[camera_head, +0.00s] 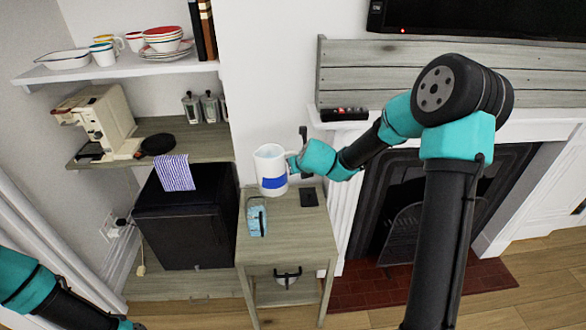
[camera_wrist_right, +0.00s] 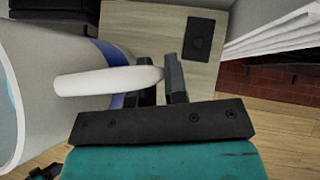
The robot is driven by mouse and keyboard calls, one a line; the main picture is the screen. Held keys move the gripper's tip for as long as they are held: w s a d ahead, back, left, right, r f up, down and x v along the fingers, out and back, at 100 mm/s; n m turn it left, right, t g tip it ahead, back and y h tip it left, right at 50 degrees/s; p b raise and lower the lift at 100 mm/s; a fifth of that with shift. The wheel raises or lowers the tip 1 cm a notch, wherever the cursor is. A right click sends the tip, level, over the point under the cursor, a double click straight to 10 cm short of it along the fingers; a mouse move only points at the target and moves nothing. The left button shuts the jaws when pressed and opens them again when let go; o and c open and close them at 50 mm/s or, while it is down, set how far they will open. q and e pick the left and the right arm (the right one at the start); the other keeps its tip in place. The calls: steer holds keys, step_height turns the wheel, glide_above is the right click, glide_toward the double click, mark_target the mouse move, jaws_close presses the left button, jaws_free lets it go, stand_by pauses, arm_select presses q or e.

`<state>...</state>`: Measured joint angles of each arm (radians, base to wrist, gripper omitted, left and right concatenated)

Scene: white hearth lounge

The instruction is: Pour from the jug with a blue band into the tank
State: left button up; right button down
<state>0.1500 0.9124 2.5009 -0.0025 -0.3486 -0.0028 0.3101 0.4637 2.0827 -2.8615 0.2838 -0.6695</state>
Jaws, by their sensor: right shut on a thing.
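The white jug with a blue band (camera_head: 270,165) is about upright over the back left of the small wooden table. I cannot tell whether its base touches the tabletop. My right gripper (camera_head: 295,164) is shut on its handle from the right. In the right wrist view the white handle (camera_wrist_right: 110,81) runs between the fingers (camera_wrist_right: 160,85). The jug's contents are mostly hidden. A small light-blue box-like container (camera_head: 257,218) with a dark handle, perhaps the tank, stands on the table in front of the jug.
The table (camera_head: 292,242) also bears a flat black pad (camera_head: 308,197). A cream coffee machine (camera_head: 105,122) and canisters (camera_head: 209,106) stand on the left shelf, above a black cabinet (camera_head: 187,222). Dishes fill the top shelf (camera_head: 125,68). A fireplace (camera_head: 400,220) lies right.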

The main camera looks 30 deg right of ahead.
steer(key=shift+s+d+r+n+h, duration=0.15)
steer(key=shift+d+r+h, duration=0.1)
steer(key=shift+r, duration=0.15)
steer(key=shift+w+d+r+n+h, duration=0.1)
steer(key=shift+d+r+h, duration=0.05)
steer(key=shift+r+h, duration=0.2)
steer(key=shift+s+d+r+n+h, duration=0.1)
steer(key=shift+d+r+n+h, duration=0.1)
steer(key=shift+r, duration=0.25)
stand_by(0.4)
steer(key=shift+d+r+n+h, duration=0.2)
steer(key=shift+r+n+h, duration=0.05)
steer(key=shift+r+h, duration=0.3)
steer(key=shift+r+h, duration=0.25)
steer(key=shift+r, duration=0.1)
steer(key=shift+d+f, duration=0.1)
steer(key=shift+f, duration=0.25)
steer(key=shift+n+h, duration=0.5)
steer(key=shift+h, duration=0.1)
steer(key=shift+f, duration=2.95)
steer(key=shift+r, duration=0.35)
steer(key=shift+r+n+h, duration=0.5)
steer(key=shift+r+h, duration=0.3)
steer(key=shift+r, duration=0.4)
steer(key=shift+r, duration=0.15)
steer(key=shift+a+r, duration=0.15)
steer(key=shift+a, duration=0.05)
